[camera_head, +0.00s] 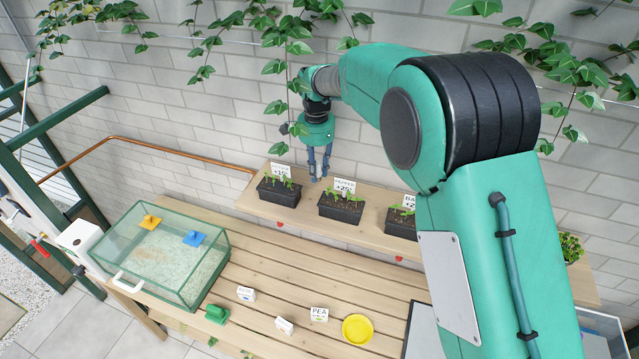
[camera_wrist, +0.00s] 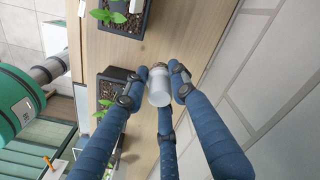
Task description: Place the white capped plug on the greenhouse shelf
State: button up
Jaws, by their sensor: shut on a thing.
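My gripper (camera_head: 319,170) is over the back of the wooden greenhouse shelf (camera_head: 258,208), behind the gap between the left and middle planters. In the wrist view my gripper (camera_wrist: 159,88) has its blue fingers closed around the white plug (camera_wrist: 159,96). The plug is a small pale cylinder with a greyish cap end partly hidden by the fingertips. The bare wood of the shelf (camera_wrist: 200,35) shows behind it. I cannot tell whether the plug touches the shelf.
Black seedling planters stand on the shelf: left (camera_head: 279,193), middle (camera_head: 340,208) and right (camera_head: 401,224). The brick wall (camera_wrist: 270,80) is close to the fingers. Below, the slatted bench holds a glass tank (camera_head: 160,252), a yellow dish (camera_head: 357,329) and small labelled boxes.

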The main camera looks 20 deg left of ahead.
jog(key=shift+f, duration=0.25)
jog(key=shift+f+p, duration=0.3)
jog(key=shift+f, duration=2.2)
jog(key=shift+f, duration=0.15)
jog(key=o, duration=1.1)
notch_tip(320, 180, up, 12)
jog(key=shift+r+b, duration=0.15)
jog(key=shift+b, duration=0.45)
